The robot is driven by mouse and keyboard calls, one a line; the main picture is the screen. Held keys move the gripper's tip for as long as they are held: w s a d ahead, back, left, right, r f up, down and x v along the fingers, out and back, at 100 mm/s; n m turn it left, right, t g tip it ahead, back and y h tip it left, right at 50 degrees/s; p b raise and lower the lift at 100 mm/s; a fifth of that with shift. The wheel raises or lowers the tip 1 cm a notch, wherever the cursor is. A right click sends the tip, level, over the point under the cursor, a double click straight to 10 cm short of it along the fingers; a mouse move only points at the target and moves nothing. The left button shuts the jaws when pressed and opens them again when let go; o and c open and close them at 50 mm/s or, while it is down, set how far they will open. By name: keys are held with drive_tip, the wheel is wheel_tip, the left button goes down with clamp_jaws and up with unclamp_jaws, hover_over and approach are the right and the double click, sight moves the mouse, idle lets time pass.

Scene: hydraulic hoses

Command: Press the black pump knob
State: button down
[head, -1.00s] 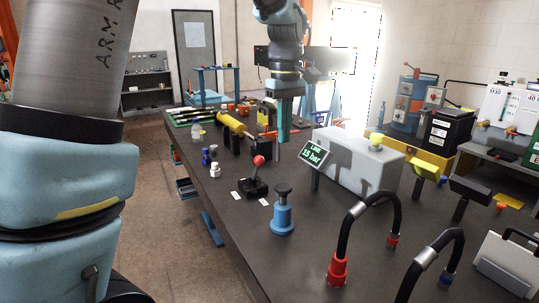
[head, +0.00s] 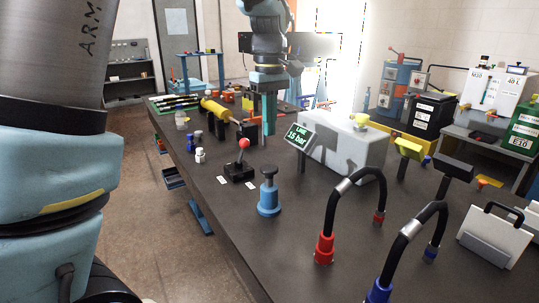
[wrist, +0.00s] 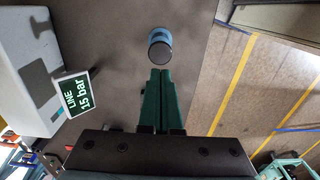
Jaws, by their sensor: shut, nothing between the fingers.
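The black pump knob (head: 269,172) sits on top of a blue pump body (head: 269,199) that stands upright on the dark workbench. In the wrist view the knob (wrist: 160,51) is seen from above as a dark disc, with the blue body (wrist: 157,35) partly hidden under it. My gripper (head: 268,132) points down above the bench, behind the pump in the head view. In the wrist view its two green fingers (wrist: 162,72) are together and empty, with their tips just short of the knob in the picture. I see no contact with the knob.
A display reading "LINE 15 bar" (head: 299,135) stands beside a grey-white box (head: 345,147). A red-knobbed lever (head: 240,163) is left of the pump. Hoses with red (head: 325,247) and blue (head: 379,291) ends arch at the front right.

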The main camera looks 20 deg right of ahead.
sight(269, 168)
wheel_tip(269, 168, down, 8)
drive_tip(key=shift+f+p, duration=0.25)
drive_tip(key=shift+p, duration=0.75)
drive_tip(key=shift+f, duration=0.15)
wheel_tip(269, 168, down, 3)
drive_tip(key=shift+f+b, duration=0.2)
drive_tip(key=shift+b, duration=0.7)
drive_tip(key=shift+s, duration=0.1)
drive_tip(key=shift+r, duration=0.1)
wheel_tip(269, 168, up, 5)
drive_tip(key=p, duration=0.4)
drive_tip(key=shift+p, duration=0.4)
wheel_tip(269, 168, up, 9)
drive_tip(key=b, duration=0.3)
drive_tip(key=shift+r, duration=0.2)
